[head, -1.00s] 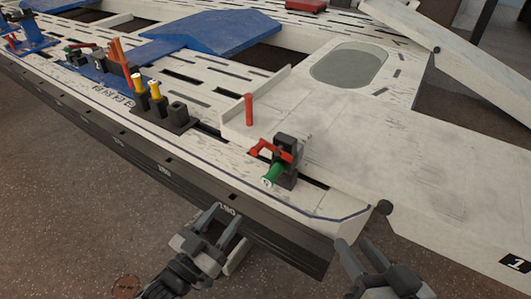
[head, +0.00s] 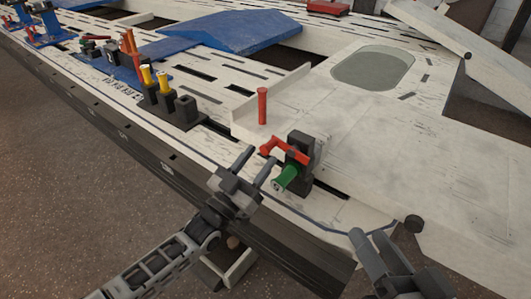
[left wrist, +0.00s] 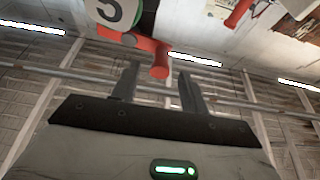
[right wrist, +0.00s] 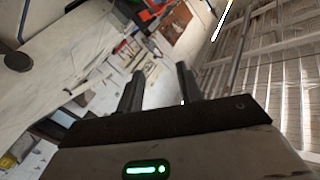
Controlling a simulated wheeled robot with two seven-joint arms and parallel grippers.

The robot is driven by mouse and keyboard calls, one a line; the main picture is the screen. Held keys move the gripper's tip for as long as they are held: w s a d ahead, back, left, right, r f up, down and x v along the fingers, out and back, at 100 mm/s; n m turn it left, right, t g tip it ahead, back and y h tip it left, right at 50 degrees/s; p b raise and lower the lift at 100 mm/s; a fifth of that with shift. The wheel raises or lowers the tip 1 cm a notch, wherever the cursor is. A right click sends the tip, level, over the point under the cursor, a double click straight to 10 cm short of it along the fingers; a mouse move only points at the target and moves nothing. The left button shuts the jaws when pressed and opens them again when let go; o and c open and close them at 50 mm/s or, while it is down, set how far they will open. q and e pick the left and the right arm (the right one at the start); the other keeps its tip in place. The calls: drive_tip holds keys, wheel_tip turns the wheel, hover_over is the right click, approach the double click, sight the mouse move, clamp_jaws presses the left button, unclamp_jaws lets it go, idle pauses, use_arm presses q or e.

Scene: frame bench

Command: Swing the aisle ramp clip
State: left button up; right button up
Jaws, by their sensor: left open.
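The aisle ramp clip is a black block (head: 301,147) with a red lever (head: 284,149) and a green handle (head: 284,179), on the near edge of the pale ramp section. My left gripper (head: 261,164) is open, just left of the clip, its fingers pointing at the red lever's free end. In the left wrist view the red lever end (left wrist: 159,66) shows between and just past the open fingers (left wrist: 156,85); contact cannot be told. The green handle's numbered end face (left wrist: 117,12) is above. My right gripper (head: 373,242) is open and empty near the bench's front right corner.
A red upright peg (head: 262,105) stands behind the clip. A black holder (head: 176,108) with yellow-topped pegs is to the left. A blue ramp (head: 225,32) lies further back.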

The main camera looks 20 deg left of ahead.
sight(263, 152)
use_arm(q)
drive_tip(key=shift+x, duration=1.25)
drive_tip(key=shift+w+d+r, duration=0.15)
drive_tip(key=shift+w, duration=0.3)
use_arm(e)
drive_tip(key=shift+w+d+r+n+t, duration=0.15)
drive_tip(key=shift+w+r+n+t, duration=0.3)
drive_tip(key=shift+r, duration=0.3)
use_arm(q)
clamp_jaws()
use_arm(e)
drive_tip(key=shift+y, duration=0.3)
